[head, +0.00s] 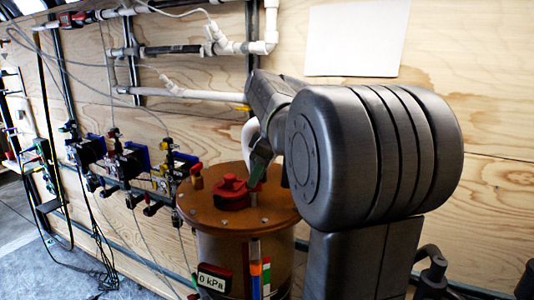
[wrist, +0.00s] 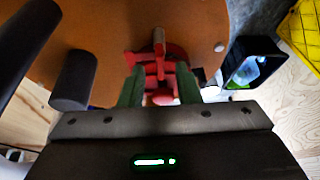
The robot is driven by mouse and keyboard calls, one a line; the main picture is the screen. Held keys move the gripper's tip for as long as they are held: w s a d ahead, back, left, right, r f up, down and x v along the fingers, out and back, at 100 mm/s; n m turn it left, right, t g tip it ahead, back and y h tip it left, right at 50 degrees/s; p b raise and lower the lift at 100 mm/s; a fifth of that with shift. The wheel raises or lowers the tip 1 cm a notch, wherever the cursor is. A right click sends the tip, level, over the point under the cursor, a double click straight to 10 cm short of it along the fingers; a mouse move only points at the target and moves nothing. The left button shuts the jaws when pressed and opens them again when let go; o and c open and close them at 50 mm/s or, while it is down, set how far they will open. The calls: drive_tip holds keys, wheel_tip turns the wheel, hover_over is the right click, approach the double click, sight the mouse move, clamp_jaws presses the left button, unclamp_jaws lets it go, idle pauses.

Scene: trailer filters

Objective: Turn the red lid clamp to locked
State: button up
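The red lid clamp (head: 232,192) sits on top of the round orange-brown lid (head: 205,212) of a canister. In the wrist view the clamp (wrist: 158,60) is near the lid's edge, with a red part reaching down between my fingertips. My gripper (wrist: 158,88) has its two green fingers spread on either side of that red part, with gaps showing. In the head view my gripper (head: 260,163) is just above the lid, right of the clamp's main body. My arm hides the lid's right side. I cannot read the clamp's locked or unlocked marking.
The canister carries a "0 kPa" display (head: 213,280). Valves and pipes (head: 120,160) line the plywood wall at left. A yellow crate (wrist: 302,35) shows at the wrist view's upper right.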

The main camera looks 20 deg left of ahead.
drive_tip(key=v, duration=1.2)
drive_tip(key=shift+d+r, duration=0.2)
drive_tip(key=shift+r, duration=0.05)
drive_tip(key=shift+f, duration=0.1)
drive_tip(key=x, duration=1.3)
drive_tip(key=shift+a+f, duration=0.15)
drive_tip(key=shift+f, duration=0.2)
